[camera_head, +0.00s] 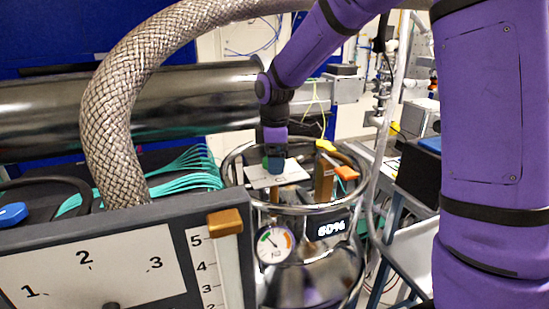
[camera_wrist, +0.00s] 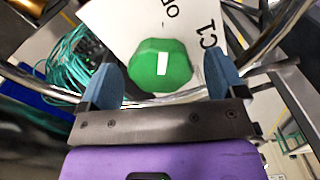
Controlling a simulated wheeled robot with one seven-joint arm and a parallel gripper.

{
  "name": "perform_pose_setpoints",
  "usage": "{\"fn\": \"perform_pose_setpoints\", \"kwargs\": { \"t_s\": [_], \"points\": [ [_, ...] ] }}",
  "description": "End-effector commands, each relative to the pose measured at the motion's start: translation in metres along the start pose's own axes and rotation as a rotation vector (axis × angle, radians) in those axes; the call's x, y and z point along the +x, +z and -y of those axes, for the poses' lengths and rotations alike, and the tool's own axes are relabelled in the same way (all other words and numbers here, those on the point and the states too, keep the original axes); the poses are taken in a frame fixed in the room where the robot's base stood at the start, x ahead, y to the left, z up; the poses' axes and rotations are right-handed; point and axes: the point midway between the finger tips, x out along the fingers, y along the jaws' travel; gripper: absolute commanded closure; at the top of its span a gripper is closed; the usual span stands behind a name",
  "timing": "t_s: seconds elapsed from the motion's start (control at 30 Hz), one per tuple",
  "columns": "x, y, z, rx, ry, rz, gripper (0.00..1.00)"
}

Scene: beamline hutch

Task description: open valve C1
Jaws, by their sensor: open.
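Valve C1 has a green rounded knob (camera_wrist: 161,65) with a white bar mark, seen in the wrist view. The knob is over a white plate (camera_wrist: 122,27) printed "C1" and another, partly hidden word. The white bar runs nearly up and down in that view. My gripper (camera_wrist: 165,76) is open, with one blue finger at each side of the knob and small gaps visible. In the head view my gripper (camera_head: 275,160) points down over the plate (camera_head: 262,181) on top of the steel vessel (camera_head: 310,280); the knob is mostly hidden there by the fingers.
A metal ring rail (camera_head: 315,209) surrounds the vessel top. Beside the plate stand a yellow handle (camera_head: 326,146) and an orange handle (camera_head: 346,173). A gauge (camera_head: 274,243) and a "60%" display (camera_head: 331,228) are in front. A braided hose (camera_head: 118,105) arches at left.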

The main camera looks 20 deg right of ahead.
Motion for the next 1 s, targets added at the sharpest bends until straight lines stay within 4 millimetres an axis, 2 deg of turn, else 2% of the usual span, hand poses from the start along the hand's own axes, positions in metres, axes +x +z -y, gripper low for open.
{"fn": "perform_pose_setpoints", "kwargs": {
  "t_s": [0.13,0.27,0.5,0.7,1.0],
  "points": [
    [-0.004,0.0,0.0,0.0,0.001,0.0,0.11],
    [-0.018,0.0,0.0,0.0,0.002,0.0,0.11],
    [-0.063,0.0,-0.001,0.001,0.004,-0.001,0.11],
    [-0.094,0.0,-0.001,0.0,0.002,-0.001,0.11],
    [-0.108,0.0,0.0,0.0,0.0,0.0,0.11]
  ]
}}
